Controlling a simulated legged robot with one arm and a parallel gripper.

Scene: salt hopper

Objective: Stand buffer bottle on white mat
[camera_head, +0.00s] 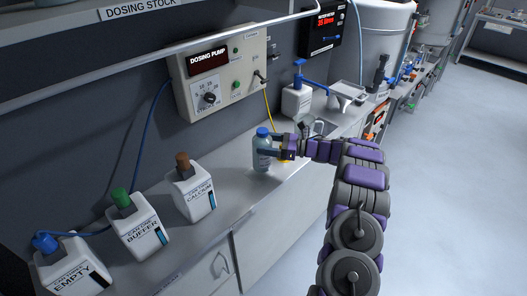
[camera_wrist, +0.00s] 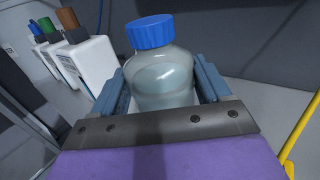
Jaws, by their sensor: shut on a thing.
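A clear bottle with a blue cap (camera_head: 262,158) is upright at the middle of the grey counter. Its label is too small to read. My gripper (camera_head: 270,148) reaches in from the right and is shut around the bottle's body. In the wrist view the bottle (camera_wrist: 163,75) sits between the two blue-grey fingers, cap up and leaning slightly in the picture. The gripper's palm hides its lower part. I cannot tell whether its base touches the counter. I cannot make out a white mat for certain.
White canisters labelled EMPTY (camera_head: 73,268), BUFFER (camera_head: 140,225) and CALCIUM (camera_head: 190,193) stand left along the counter. A dosing pump (camera_head: 220,72) hangs on the wall behind. A white pump-top container (camera_head: 296,101) stands right of the bottle. The floor (camera_head: 450,190) at right is clear.

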